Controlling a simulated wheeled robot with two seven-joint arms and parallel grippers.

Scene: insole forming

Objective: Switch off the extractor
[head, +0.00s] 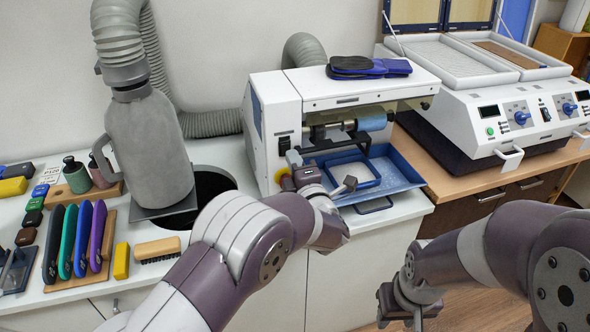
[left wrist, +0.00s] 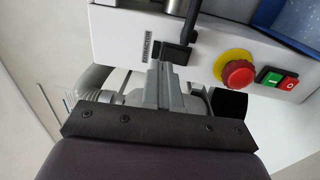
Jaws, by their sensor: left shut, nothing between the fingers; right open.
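The white machine (head: 310,88) on the bench has a black switch (head: 284,144) on its front left. In the left wrist view the black rocker switch (left wrist: 178,53) sits beside a small printed label (left wrist: 148,45), too small to read surely. My left gripper (head: 293,158) is shut and empty at this front panel. In the left wrist view its fingertips (left wrist: 163,70) are just beside the switch; I cannot tell whether they touch it. The switch's position is unclear. My right gripper (head: 400,312) is open and empty, low at the right, away from the machine.
A red stop button (left wrist: 238,73) on a yellow collar and green and red push buttons (left wrist: 278,79) sit near the switch. A blue tray (head: 400,172) juts from the machine front. A grey hose canister (head: 150,145) stands left. A heating press (head: 490,110) stands right.

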